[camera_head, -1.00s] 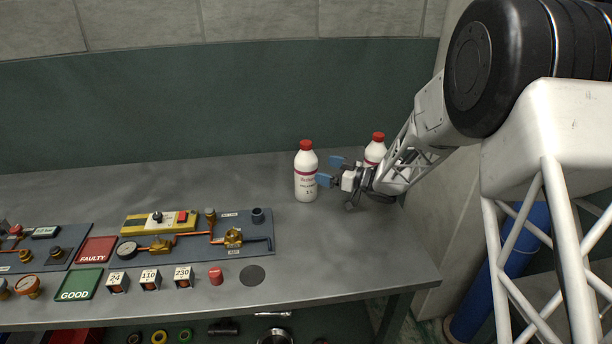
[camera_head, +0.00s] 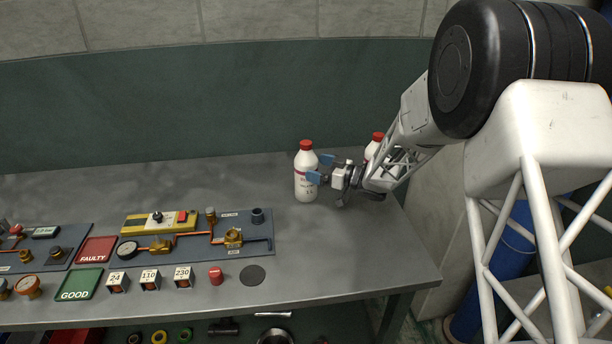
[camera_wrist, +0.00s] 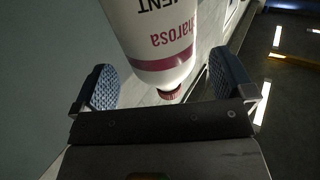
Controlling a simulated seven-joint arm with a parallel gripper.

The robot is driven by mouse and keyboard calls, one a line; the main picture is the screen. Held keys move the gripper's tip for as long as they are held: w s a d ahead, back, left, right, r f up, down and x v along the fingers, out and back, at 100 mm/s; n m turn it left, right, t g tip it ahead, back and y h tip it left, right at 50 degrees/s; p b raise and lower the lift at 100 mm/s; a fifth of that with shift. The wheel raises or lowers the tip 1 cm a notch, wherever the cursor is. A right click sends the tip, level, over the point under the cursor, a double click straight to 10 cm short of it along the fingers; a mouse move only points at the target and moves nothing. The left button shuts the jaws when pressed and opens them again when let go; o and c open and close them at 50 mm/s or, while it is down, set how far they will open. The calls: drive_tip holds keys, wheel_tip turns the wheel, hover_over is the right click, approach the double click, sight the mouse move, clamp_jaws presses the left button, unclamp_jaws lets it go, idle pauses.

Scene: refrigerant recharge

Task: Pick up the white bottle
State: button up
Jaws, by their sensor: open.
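A white bottle (camera_head: 305,184) with a red cap and a red band stands upright on the grey workbench. A second white bottle (camera_head: 373,148) with a red cap stands to its right, partly hidden behind my arm. My gripper (camera_head: 319,169) is open with blue pads, at the right side of the left bottle, its fingers pointing left. In the wrist view a white bottle (camera_wrist: 158,35) shows upside down between the two pads of my gripper (camera_wrist: 165,88), with room on both sides. I cannot tell whether either pad touches it.
A panel with a gauge and copper pipes (camera_head: 190,240) lies on the workbench (camera_head: 330,260) to the left. Red and green trays (camera_head: 80,283), small numbered boxes and a red cap (camera_head: 216,275) lie nearby. The bench around the front right is clear.

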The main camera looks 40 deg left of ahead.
sight(306, 165)
drive_tip(key=shift+s+a+f, duration=0.1)
drive_tip(key=shift+s+a, duration=0.05)
drive_tip(key=shift+a, duration=0.6)
drive_tip(key=shift+s+a+f, duration=0.1)
drive_tip(key=shift+s+a, duration=0.1)
drive_tip(key=shift+a, duration=0.6)
drive_tip(key=shift+s+a, duration=0.15)
drive_tip(key=shift+a, duration=0.6)
drive_tip(key=shift+c, duration=0.5)
drive_tip(key=c, duration=1.4)
drive_tip(key=shift+r, duration=0.1)
drive_tip(key=shift+c, duration=0.3)
